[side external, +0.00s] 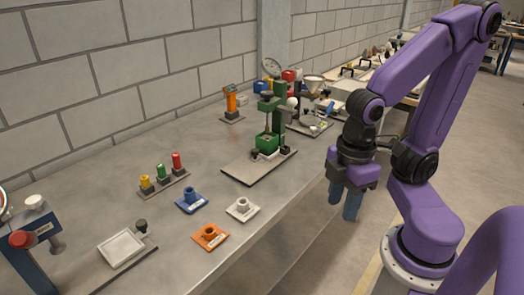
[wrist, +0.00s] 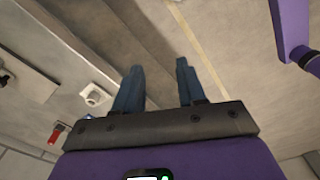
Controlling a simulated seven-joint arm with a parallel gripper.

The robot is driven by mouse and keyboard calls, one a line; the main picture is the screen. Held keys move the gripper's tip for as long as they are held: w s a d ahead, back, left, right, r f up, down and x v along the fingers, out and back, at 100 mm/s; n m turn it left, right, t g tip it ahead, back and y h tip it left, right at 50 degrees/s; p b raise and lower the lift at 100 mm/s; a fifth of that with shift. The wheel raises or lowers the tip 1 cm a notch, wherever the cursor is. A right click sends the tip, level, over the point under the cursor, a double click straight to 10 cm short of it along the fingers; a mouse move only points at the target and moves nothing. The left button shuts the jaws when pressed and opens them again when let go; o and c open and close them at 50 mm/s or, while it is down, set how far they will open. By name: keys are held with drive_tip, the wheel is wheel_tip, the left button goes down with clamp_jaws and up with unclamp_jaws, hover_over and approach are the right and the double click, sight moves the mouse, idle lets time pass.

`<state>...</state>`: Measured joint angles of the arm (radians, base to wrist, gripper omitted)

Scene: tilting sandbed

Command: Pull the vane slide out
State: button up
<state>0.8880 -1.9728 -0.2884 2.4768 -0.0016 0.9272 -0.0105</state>
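My gripper (side external: 346,208) hangs beyond the table's front edge, pointing down, with its blue fingers apart. In the wrist view my gripper (wrist: 158,72) shows an empty gap between the fingers, with only floor behind it. I cannot tell for sure which part is the vane slide. A green upright device (side external: 267,130) stands on a flat grey base at the middle of the table, left of my gripper and apart from it. A stand with a funnel (side external: 313,88) is behind it. A blue stand with a red knob (side external: 22,240) is at the near left.
Blue (side external: 192,200), white (side external: 242,208) and orange (side external: 210,236) socketed plates lie toward the table's front. A rack of coloured pegs (side external: 163,180) is behind them. A white tray (side external: 121,247) is at the near left. Bare tabletop lies between these and the green device.

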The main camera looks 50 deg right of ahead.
drive_tip(key=w+a+r+h, duration=0.1)
drive_tip(key=w+a+r, duration=0.15)
drive_tip(key=w, duration=0.45)
drive_tip(key=w+a+r, duration=0.2)
drive_tip(key=w+a, duration=0.1)
drive_tip(key=w, duration=0.4)
drive_tip(key=w+d+r+m+g+h, duration=0.1)
drive_tip(key=w+d, duration=0.2)
drive_tip(key=w, duration=0.9)
drive_tip(key=w+d+r+m+g+h, duration=0.1)
drive_tip(key=w+d+r, duration=0.15)
drive_tip(key=w, duration=0.95)
drive_tip(key=m+g, duration=0.1)
drive_tip(key=m, duration=0.1)
approach(254, 150)
drive_tip(key=shift+h, duration=0.3)
drive_tip(key=x, duration=0.8)
drive_tip(key=shift+a+f, duration=0.1)
drive_tip(key=shift+f, duration=0.2)
clamp_jaws()
